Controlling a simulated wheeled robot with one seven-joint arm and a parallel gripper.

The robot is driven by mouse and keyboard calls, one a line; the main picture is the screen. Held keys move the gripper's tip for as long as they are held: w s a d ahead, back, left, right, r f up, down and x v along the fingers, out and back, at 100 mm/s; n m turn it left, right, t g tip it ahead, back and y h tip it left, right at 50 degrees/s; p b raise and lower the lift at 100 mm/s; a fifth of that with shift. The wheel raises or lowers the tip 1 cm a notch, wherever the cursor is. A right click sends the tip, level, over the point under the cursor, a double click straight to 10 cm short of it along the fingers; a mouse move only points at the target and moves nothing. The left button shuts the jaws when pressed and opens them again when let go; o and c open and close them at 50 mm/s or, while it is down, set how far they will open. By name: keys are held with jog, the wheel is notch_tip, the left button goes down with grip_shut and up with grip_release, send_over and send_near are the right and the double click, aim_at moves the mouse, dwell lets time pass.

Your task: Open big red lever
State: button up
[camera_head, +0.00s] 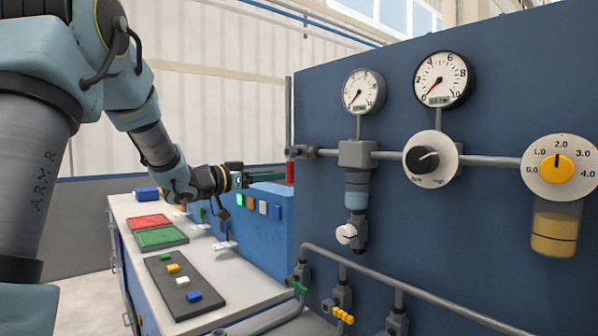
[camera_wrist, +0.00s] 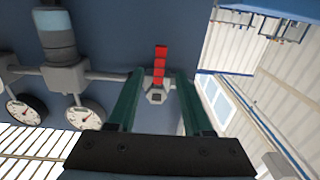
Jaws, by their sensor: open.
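The red lever (camera_head: 290,172) hangs down from a valve (camera_head: 301,152) at the left end of the upper pipe on the blue panel. In the wrist view the red lever (camera_wrist: 160,65) is a narrow red strip above the grey valve body (camera_wrist: 157,92). My gripper (camera_head: 285,179) has green fingers and reaches toward the lever from the left. In the wrist view my gripper (camera_wrist: 158,75) is open, with one finger on each side of the valve and the lever between their lines. I cannot tell whether a finger touches the lever.
Two gauges (camera_head: 363,91) (camera_head: 441,79), a white dial (camera_head: 431,159) and a yellow knob (camera_head: 557,168) are on the panel. A lower pipe (camera_head: 390,282) carries smaller green and yellow levers. The bench (camera_head: 240,287) holds red and green trays and a dark block board (camera_head: 189,286).

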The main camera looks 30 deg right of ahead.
aim_at(292, 173)
jog(key=d+p, duration=0.1)
jog(key=d, duration=0.2)
jog(key=w+d+p, duration=0.1)
jog(key=d, duration=0.2)
jog(key=d+p, duration=0.1)
jog(key=d, duration=0.2)
jog(key=shift+w+d, duration=0.3)
jog(key=shift+w, duration=0.1)
jog(key=shift+c, duration=0.4)
grip_shut()
dwell(0.5)
